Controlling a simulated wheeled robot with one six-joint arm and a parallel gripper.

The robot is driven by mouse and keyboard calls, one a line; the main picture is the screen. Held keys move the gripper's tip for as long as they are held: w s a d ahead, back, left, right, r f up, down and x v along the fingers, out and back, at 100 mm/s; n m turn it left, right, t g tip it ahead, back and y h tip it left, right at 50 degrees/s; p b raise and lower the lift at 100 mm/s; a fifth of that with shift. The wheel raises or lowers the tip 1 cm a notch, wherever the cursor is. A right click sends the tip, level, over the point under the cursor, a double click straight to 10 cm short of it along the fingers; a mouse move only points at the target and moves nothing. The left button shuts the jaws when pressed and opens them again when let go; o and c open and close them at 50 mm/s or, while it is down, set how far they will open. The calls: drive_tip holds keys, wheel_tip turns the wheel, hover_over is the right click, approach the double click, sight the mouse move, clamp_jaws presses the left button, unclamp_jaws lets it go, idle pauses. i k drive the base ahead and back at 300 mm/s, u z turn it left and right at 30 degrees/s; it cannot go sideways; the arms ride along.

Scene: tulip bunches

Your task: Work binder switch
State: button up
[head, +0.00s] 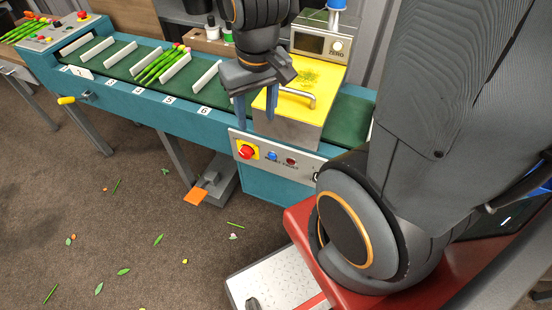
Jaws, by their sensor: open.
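The binder (300,133) stands at the right part of the green conveyor, with a yellow hood and a small display marked ZERO. Its grey front panel carries a red rotary switch (247,151) on a yellow plate. Right of it are a blue button (272,156) and a dark red button (291,161). A further control at the panel's right end is partly hidden by my arm. My gripper (256,108) is open and empty, its two blue fingers pointing down. In the picture the fingertips are just above the panel, and I cannot tell whether they touch anything.
The conveyor (122,66) has white dividers and numbered slots, with a tulip bunch (160,64) in one. A control box (55,32) with buttons is at the far left. A metal handle (299,96) projects from the hood. An orange pedal (196,196) and scattered leaves are on the floor.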

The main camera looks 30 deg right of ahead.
sight(246, 153)
drive_tip(key=z, duration=1.5)
drive_tip(key=k, duration=1)
drive_tip(key=u, duration=1)
